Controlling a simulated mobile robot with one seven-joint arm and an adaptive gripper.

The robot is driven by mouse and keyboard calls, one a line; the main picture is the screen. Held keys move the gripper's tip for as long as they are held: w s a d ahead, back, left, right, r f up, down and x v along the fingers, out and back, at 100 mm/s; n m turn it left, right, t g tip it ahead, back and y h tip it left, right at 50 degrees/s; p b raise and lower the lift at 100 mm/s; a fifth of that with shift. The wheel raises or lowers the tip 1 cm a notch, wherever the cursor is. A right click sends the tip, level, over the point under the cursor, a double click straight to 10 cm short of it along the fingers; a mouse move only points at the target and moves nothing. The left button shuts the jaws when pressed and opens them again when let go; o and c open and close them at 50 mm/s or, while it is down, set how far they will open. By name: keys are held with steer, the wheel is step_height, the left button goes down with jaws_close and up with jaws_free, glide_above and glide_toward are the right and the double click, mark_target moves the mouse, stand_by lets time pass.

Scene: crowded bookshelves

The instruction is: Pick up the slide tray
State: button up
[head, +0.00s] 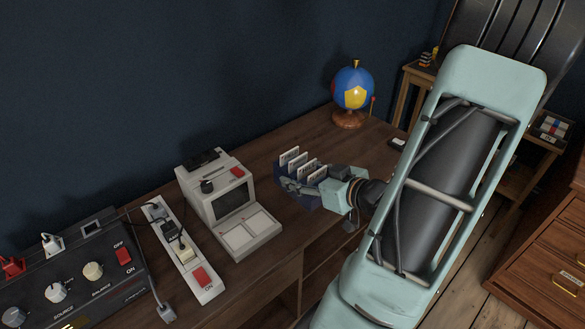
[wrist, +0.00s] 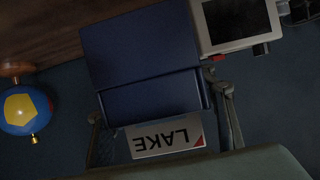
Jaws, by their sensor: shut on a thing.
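The slide tray (head: 299,200) is a dark blue box with several white slides standing upright in it. It is at the right part of the wooden desk. My gripper (head: 303,187) is shut on the tray, coming from its right side and partly covering it. In the wrist view the blue tray (wrist: 140,55) fills the middle, with a finger at each side of it. A white slide reading "LAKE" (wrist: 166,137) shows upside down below it. I cannot tell whether the tray is clear of the desk.
A white slide viewer (head: 231,205) stands left of the tray. A power strip (head: 183,250) and a dark control box (head: 75,275) are farther left. A blue globe (head: 353,89) stands behind. A drawer cabinet (head: 545,245) is at the right.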

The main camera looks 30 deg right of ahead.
mark_target(314, 181)
steer(key=s+r+p, duration=0.2)
steer(key=s+p, duration=0.1)
steer(key=shift+s+a, duration=0.15)
steer(key=shift+a, duration=0.05)
steer(key=s+p, duration=0.1)
steer(key=p, duration=0.2)
steer(key=shift+r+p, duration=0.35)
steer(key=shift+s+a+p, duration=0.1)
steer(key=shift+s+p, duration=0.35)
steer(key=shift+p, duration=0.75)
